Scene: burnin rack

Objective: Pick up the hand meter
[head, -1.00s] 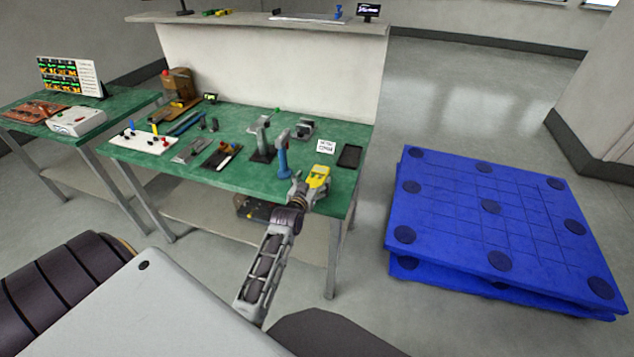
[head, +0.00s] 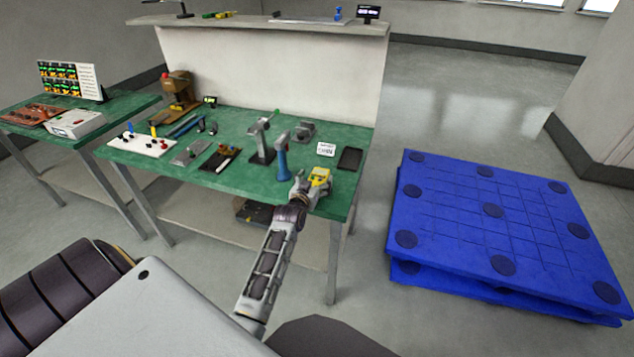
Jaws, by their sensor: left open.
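The hand meter appears to be the small yellow device with a grey face (head: 320,175), near the front right of the green bench top. My left gripper (head: 311,187) is at the bench's front edge, right at the near side of the yellow device, and covers its lower part. Its jaws are open. They overlap the device in this view, and I cannot tell whether they touch it. My right gripper is not in view.
Left of the meter stand a blue-handled tool (head: 282,160) and a grey upright fixture (head: 262,140). A white label card (head: 326,149) and a black tray (head: 350,158) lie behind it. Blue pallets (head: 460,230) are on the floor at right.

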